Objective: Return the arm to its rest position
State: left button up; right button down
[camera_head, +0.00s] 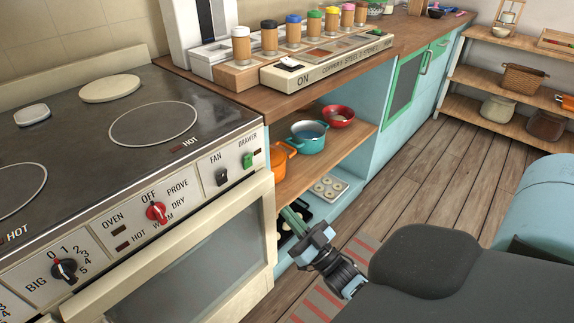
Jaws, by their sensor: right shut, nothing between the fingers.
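My right gripper (295,222) is in the lower middle of the head view, at the end of my dark right arm. It is shut and empty. Its green fingers point up and left, in front of the lower opening of the pan shelf. I cannot tell whether they touch anything there. My left gripper does not show.
On the open shelf (340,148) stand a teal pot (307,138), a red pan (338,116) and an orange pot (282,157). A muffin tin (328,189) lies below. The stove (150,220) is at the left. Wooden floor (430,170) is clear at the right.

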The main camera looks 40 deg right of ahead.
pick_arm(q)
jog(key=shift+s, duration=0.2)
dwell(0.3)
